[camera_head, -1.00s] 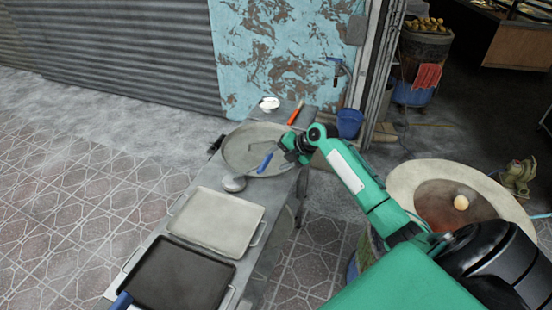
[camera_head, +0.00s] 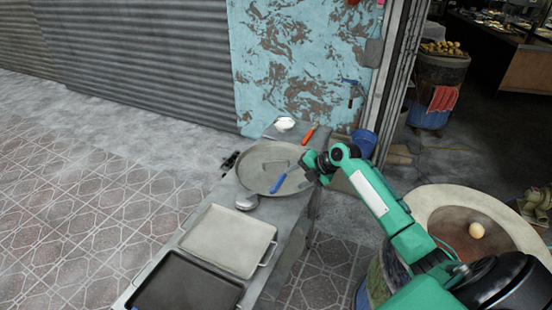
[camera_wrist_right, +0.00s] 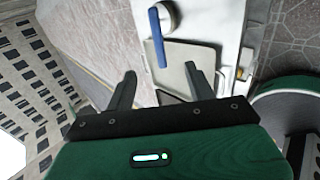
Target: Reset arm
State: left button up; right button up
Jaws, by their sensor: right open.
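My right gripper (camera_head: 312,172) is at the right edge of the round metal pan (camera_head: 250,184) on the work table. In the right wrist view its two fingers (camera_wrist_right: 165,88) are spread apart with nothing held between them. A tool with a blue handle (camera_head: 278,184) lies at the pan, just left of the gripper and apart from it. The blue handle also shows in the wrist view (camera_wrist_right: 157,38), beyond the fingers. My left gripper is not in view.
A light tray (camera_head: 228,240) and a dark tray (camera_head: 185,287) are on the table's near part. A white bowl (camera_head: 285,124) and an orange-handled tool (camera_head: 309,134) are at its far end. The round oven (camera_head: 430,199), holding a pale ball (camera_head: 476,230), stands right of my arm.

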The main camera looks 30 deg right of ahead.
jog(key=s+a+f+m+g+h+b, duration=0.1)
jog(key=s+f+m, duration=0.45)
jog(key=f, duration=0.75)
jog(key=s+f+m+g+h, duration=0.15)
jog(key=s+f+m, duration=0.35)
jog(key=f, duration=0.9)
jog(key=s+a+f+m+g+h+b, duration=0.1)
jog(key=s+f+m+h, duration=0.15)
jog(key=s+f, duration=0.75)
jog(key=s+a+f+m+g+b, duration=0.1)
jog(key=s+a+f+m, duration=0.25)
jog(key=s+f, duration=0.55)
jog(key=s+a+f+m+g, duration=0.15)
jog(key=s+a+f, duration=0.25)
jog(key=s+f, duration=0.45)
jog(key=s+a+f+m, duration=0.2)
jog(key=s+a+f, duration=0.1)
jog(key=s, duration=0.6)
jog(key=s+a+f+m, duration=0.2)
jog(key=s+a, duration=0.3)
jog(key=s, duration=0.4)
jog(key=shift+s+a+f+b, duration=0.25)
jog(key=shift+f+b, duration=0.15)
jog(key=shift+f, duration=0.25)
